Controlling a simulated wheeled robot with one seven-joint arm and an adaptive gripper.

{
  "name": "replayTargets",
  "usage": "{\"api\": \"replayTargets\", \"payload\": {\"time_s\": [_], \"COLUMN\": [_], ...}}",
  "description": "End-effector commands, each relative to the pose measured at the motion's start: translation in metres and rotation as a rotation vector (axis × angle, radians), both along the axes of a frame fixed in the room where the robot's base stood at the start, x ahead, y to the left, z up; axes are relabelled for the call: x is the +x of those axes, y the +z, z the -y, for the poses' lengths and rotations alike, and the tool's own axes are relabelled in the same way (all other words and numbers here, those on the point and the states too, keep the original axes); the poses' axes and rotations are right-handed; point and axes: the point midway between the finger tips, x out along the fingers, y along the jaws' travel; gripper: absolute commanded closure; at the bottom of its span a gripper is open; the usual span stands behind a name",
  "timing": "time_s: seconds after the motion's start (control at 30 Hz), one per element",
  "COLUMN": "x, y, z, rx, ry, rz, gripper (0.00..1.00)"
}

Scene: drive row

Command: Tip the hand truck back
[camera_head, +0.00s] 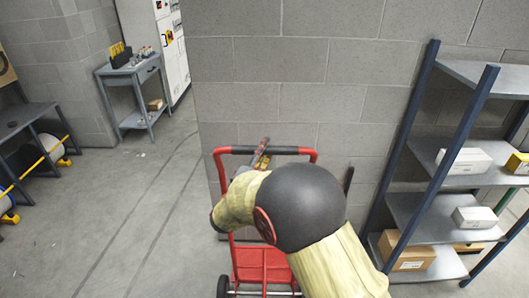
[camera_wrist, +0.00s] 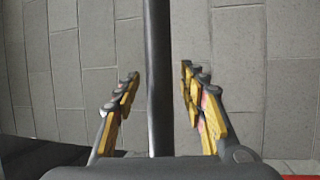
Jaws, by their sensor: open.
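The red hand truck (camera_head: 262,265) stands upright in front of the block wall in the head view. Its top handle bar (camera_head: 305,150) is red with black grip sections. My arm hides much of its middle. My gripper (camera_head: 262,153) shows at the handle, its fingers partly hidden by the bar and my arm. In the wrist view the dark grip bar (camera_wrist: 158,110) runs vertically between the two yellow-padded fingers of my gripper (camera_wrist: 160,72). The fingers are open, one on each side of the bar, with a gap visible on both sides.
A blue-post shelf (camera_head: 415,140) with boxes stands close on the right. A grey side table (camera_head: 135,72) and white cabinet (camera_head: 172,45) are at the back left. A dark bench (camera_head: 35,120) is at the far left. The floor (camera_head: 140,210) left of the hand truck is clear.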

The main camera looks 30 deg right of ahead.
Motion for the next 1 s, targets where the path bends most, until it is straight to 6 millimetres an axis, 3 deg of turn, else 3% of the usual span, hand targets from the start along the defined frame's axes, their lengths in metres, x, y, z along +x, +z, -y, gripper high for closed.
{"api": "replayTargets", "payload": {"time_s": [0.17, 0.9, 1.0], "x": [0.0, -0.0002, -0.0002], "y": [0.0002, -0.0002, -0.0003], "z": [0.0001, 0.0, 0.0], "rx": [0.0, 0.001, 0.0], "ry": [0.0, 0.0, 0.0], "rz": [0.0, -0.001, -0.001], "gripper": [0.58, 0.99, 1.0]}}
